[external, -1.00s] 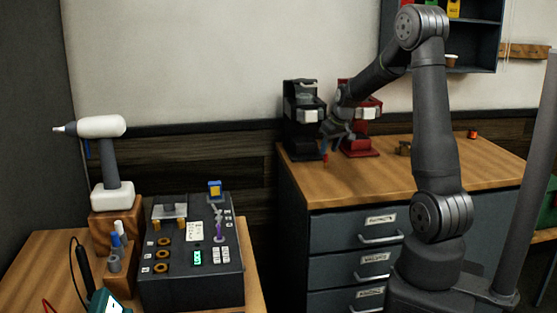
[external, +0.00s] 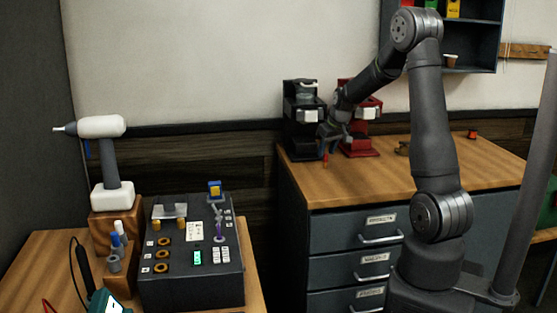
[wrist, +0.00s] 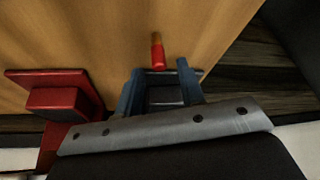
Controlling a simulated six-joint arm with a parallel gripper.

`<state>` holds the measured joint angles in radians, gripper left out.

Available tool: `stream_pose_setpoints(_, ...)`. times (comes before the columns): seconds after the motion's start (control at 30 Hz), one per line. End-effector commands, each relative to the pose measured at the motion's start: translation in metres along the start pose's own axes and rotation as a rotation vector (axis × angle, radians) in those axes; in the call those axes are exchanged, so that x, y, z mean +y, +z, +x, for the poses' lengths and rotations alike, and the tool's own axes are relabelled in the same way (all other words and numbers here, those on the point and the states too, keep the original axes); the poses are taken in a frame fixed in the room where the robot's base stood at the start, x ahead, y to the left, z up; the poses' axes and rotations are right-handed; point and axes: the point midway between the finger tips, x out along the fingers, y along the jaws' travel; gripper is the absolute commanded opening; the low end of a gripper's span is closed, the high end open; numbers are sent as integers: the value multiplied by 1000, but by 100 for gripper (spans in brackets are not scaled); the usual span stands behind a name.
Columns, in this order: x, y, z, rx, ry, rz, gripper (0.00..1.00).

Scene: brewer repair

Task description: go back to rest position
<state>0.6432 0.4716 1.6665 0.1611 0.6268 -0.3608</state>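My gripper (external: 332,140) hangs in front of the coffee brewers over the wooden counter, fingers pointing down. In the wrist view its two blue fingers (wrist: 160,80) are spread apart, with nothing seen held between them. A small red part with an orange tip (wrist: 158,50) stands on the counter just beyond the fingertips; it also shows below the gripper in the external view (external: 325,160). The black brewer (external: 301,117) is left of the gripper. The red brewer (external: 361,148) is behind and to the right, partly hidden by my arm.
Left is a workbench with a dark control box (external: 190,280) and a white device on a stand (external: 103,127). A wall shelf (external: 472,58) hangs at the back right.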

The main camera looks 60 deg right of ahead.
Motion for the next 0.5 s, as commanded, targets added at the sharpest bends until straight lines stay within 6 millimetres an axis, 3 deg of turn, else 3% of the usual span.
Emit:
stream_pose_setpoints(0.13, 0, 9, 12, -1, 0, 2, 36)
stream_pose_setpoints(0.5, 0, 6, -56, 4, 1, 0, 36)
